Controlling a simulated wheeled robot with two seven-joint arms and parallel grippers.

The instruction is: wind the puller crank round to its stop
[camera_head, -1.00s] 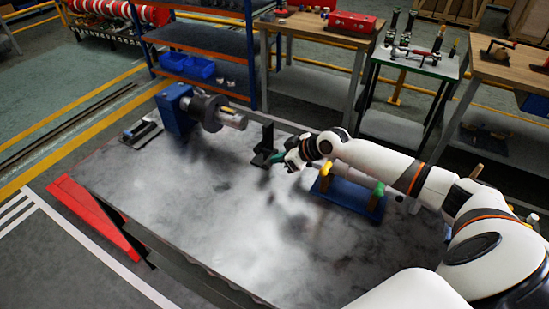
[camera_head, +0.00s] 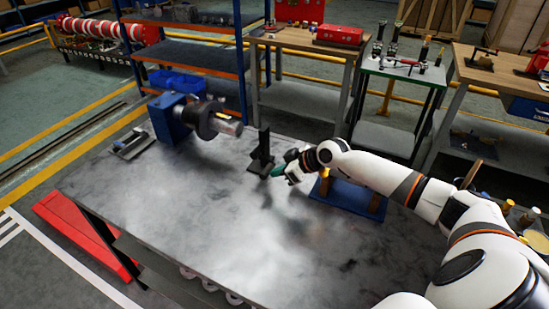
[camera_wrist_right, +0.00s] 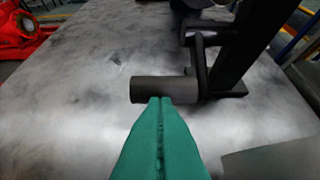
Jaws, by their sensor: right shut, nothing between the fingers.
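The puller crank's dark cylindrical handle (camera_wrist_right: 165,89) lies across the right wrist view, joined to a crank arm (camera_wrist_right: 200,65) beside a black upright stand (camera_wrist_right: 245,50). In the head view the stand (camera_head: 262,148) rises from the bench, and the crank is too small to make out clearly. My right gripper (camera_head: 274,172) is shut and empty just in front of the stand's foot. In the wrist view its green fingertips (camera_wrist_right: 160,100) meet the near side of the handle; I cannot tell if they touch. My left gripper is not in view.
A blue machine (camera_head: 172,118) with a grey cylindrical end (camera_head: 215,120) stands on the bench left of the stand. A blue base (camera_head: 345,197) lies partly hidden behind my right arm. The front of the grey bench top (camera_head: 190,215) is clear.

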